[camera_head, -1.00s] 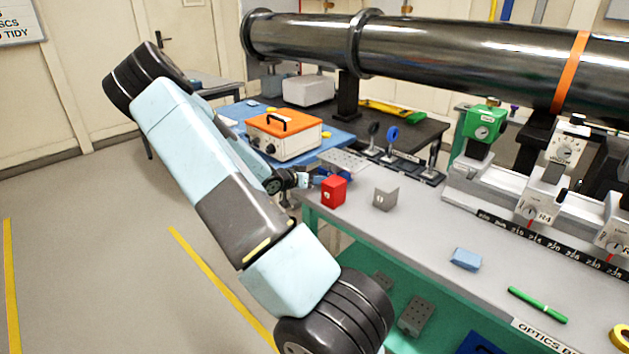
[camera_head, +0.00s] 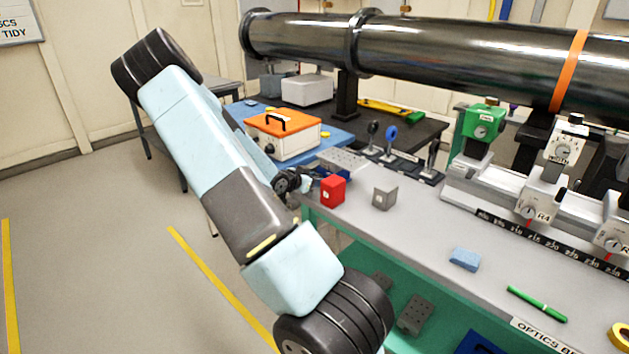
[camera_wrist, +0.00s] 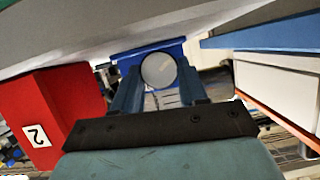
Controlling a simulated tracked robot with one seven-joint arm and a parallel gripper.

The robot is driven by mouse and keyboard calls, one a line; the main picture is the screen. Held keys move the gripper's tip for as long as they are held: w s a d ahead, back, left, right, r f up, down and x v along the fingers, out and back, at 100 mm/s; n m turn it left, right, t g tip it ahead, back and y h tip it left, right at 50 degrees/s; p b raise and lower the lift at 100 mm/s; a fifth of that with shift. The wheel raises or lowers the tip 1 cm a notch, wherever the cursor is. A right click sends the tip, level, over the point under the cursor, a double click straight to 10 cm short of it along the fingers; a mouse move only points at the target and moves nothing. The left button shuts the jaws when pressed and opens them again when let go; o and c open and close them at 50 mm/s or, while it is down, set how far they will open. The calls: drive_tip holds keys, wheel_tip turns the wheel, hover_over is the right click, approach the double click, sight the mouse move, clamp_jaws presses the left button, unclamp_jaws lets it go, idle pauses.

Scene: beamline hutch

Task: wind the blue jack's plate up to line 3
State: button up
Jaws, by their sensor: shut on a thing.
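The blue jack (camera_head: 345,171) stands at the far left end of the grey bench, mostly hidden behind my arm and a red block; its perforated grey top plate (camera_head: 343,158) shows above. In the wrist view a blue part of the jack (camera_wrist: 125,55) lies beyond my fingers. My gripper (camera_wrist: 158,82) is shut on a round grey knob (camera_wrist: 158,69), with one finger on each side. It also shows small in the head view (camera_head: 309,181), left of the jack. Some lined marking shows between the fingers, too small to read; I cannot tell the plate's height against line 3.
A red block (camera_head: 333,191) stands close beside my gripper; it fills the left of the wrist view (camera_wrist: 45,115). A grey block (camera_head: 384,197), blue sponge (camera_head: 465,259) and green pen (camera_head: 537,304) lie on the bench. An orange-topped box (camera_head: 284,136) stands behind on a blue surface.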

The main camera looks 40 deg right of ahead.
drive_tip(key=o, duration=1.1)
drive_tip(key=shift+c, duration=0.2)
drive_tip(key=v, duration=1.3)
drive_tip(key=shift+a+r, duration=0.15)
drive_tip(key=shift+a, duration=0.2)
